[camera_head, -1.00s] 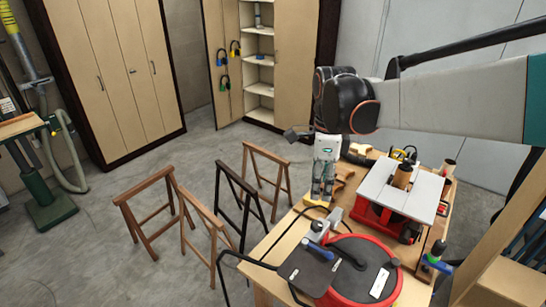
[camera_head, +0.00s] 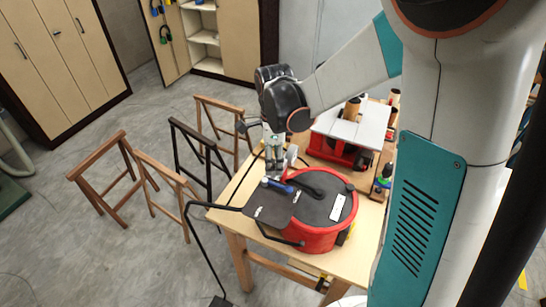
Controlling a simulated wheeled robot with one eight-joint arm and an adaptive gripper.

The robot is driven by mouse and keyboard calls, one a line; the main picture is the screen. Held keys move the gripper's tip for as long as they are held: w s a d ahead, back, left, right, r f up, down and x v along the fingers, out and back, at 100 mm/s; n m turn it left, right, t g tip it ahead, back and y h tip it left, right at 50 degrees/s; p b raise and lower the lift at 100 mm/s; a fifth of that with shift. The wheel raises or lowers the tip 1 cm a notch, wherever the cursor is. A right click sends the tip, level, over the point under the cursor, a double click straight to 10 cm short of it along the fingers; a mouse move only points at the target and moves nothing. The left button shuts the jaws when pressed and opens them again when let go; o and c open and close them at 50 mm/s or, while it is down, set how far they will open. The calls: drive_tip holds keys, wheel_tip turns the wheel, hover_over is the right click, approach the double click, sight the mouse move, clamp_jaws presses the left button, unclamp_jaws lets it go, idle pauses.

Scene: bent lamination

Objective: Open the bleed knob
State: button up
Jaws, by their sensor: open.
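A red round vessel (camera_head: 316,237) with a dark lid sits on the wooden workbench (camera_head: 222,219). A white label lies on the lid. A dark flat plate (camera_head: 271,208) adjoins its left side. A small blue handle-like part (camera_head: 277,186) is at the plate's back edge; I cannot tell whether it is the bleed knob. My gripper (camera_head: 274,172) points down just behind and above the blue part, open, with nothing visible in it. I cannot tell whether it touches anything, and small fittings there are too small to make out.
A red machine with a white top (camera_head: 350,124) stands behind the vessel. A bottle with a blue and green top (camera_head: 381,184) is at the right. Black tubing (camera_head: 197,230) hangs off the bench's left side. Wooden trestles (camera_head: 106,176) stand left; floor beyond is clear.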

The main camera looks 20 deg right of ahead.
drive_tip(key=shift+f, duration=0.15)
drive_tip(key=shift+c, duration=0.6)
drive_tip(key=c, duration=0.9)
drive_tip(key=shift+c, duration=0.2)
